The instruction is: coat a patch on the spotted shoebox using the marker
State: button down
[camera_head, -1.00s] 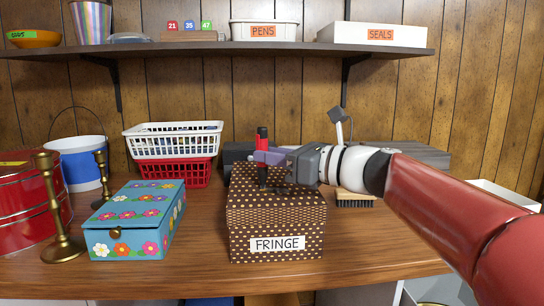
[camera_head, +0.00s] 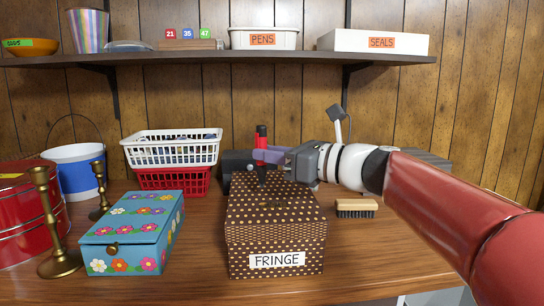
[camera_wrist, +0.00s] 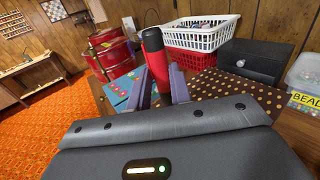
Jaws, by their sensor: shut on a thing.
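The spotted shoebox (camera_head: 275,232), dark brown with pale dots and a "FRINGE" label, stands closed on the table; its lid also shows in the wrist view (camera_wrist: 232,90). My gripper (camera_head: 266,156) is shut on the red and black marker (camera_head: 262,144) with its purple fingers. The marker is upright, at the far end of the lid. Whether its lower tip touches the lid cannot be told. In the wrist view the marker (camera_wrist: 156,62) stands between the fingers. No coated patch can be made out clearly on the lid.
A blue flowered box (camera_head: 132,235) and brass candlesticks (camera_head: 56,225) stand left. Stacked baskets (camera_head: 170,148) and a dark box (camera_head: 236,160) are behind. A brush (camera_head: 356,208) lies right of the shoebox. A shelf (camera_head: 215,60) runs above. The front right tabletop is clear.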

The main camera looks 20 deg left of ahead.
aim_at(265, 128)
notch_tip(265, 128, up, 5)
jog(key=p, duration=0.4)
jog(key=shift+r+p, duration=0.1)
jog(key=shift+p, duration=0.2)
dwell(0.8)
jog(key=shift+f+b, duration=0.25)
jog(key=shift+b, duration=0.95)
